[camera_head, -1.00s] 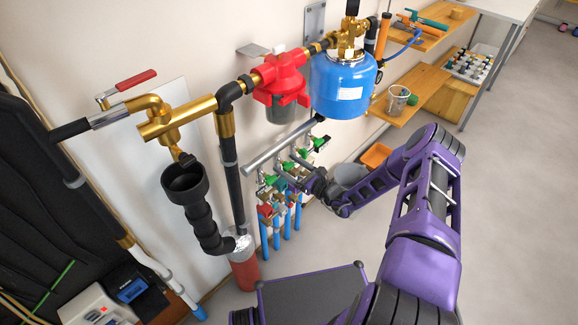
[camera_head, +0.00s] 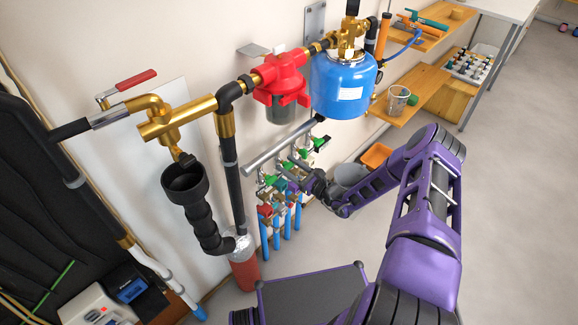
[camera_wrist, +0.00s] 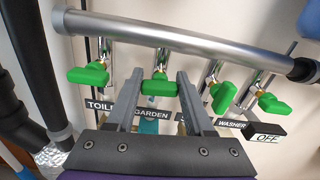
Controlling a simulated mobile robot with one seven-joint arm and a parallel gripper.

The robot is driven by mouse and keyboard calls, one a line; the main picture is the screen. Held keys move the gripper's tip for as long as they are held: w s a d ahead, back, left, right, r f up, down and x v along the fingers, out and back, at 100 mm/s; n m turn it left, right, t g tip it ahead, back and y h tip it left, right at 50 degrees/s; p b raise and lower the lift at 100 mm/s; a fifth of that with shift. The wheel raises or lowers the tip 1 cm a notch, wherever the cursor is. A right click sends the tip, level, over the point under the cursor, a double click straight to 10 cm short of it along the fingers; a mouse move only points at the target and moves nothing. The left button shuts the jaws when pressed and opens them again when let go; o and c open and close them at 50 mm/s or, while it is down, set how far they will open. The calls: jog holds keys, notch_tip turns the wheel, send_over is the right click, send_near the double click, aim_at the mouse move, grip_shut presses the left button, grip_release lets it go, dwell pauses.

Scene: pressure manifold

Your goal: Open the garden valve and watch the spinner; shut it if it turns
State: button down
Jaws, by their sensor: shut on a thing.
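The garden valve's green handle (camera_wrist: 157,87) sits on a silver stem above the GARDEN label (camera_wrist: 151,114) in the wrist view. My gripper (camera_wrist: 160,76) is shut on this handle, with one grey finger on each side. In the head view my gripper (camera_head: 291,176) is at the row of green handles under the silver manifold pipe (camera_head: 270,154), and my wrist partly hides the valves. I cannot make out the spinner or whether it turns; the part below the garden handle is mostly hidden by the gripper in the wrist view.
The TOILET valve handle (camera_wrist: 88,75) is close on the left. Two more green handles, including the washer one (camera_wrist: 272,104), are on the right, near an OFF tag (camera_wrist: 266,137). A black funnel pipe (camera_head: 186,185) and red cylinder (camera_head: 243,268) stand left; a grey bucket (camera_head: 349,174) stands right.

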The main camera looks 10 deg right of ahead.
jog(key=n, duration=0.4)
jog(key=shift+s+a, duration=0.1)
jog(key=n, duration=0.4)
jog(key=shift+f+n, duration=0.1)
jog(key=shift+n, duration=0.2)
jog(key=n, duration=0.4)
jog(key=shift+a+f, duration=0.1)
jog(key=shift+f+n+p, duration=0.1)
jog(key=shift+n+p, duration=0.25)
jog(key=shift+n, duration=1.75)
jog(key=shift+c, duration=1.4)
grip_release()
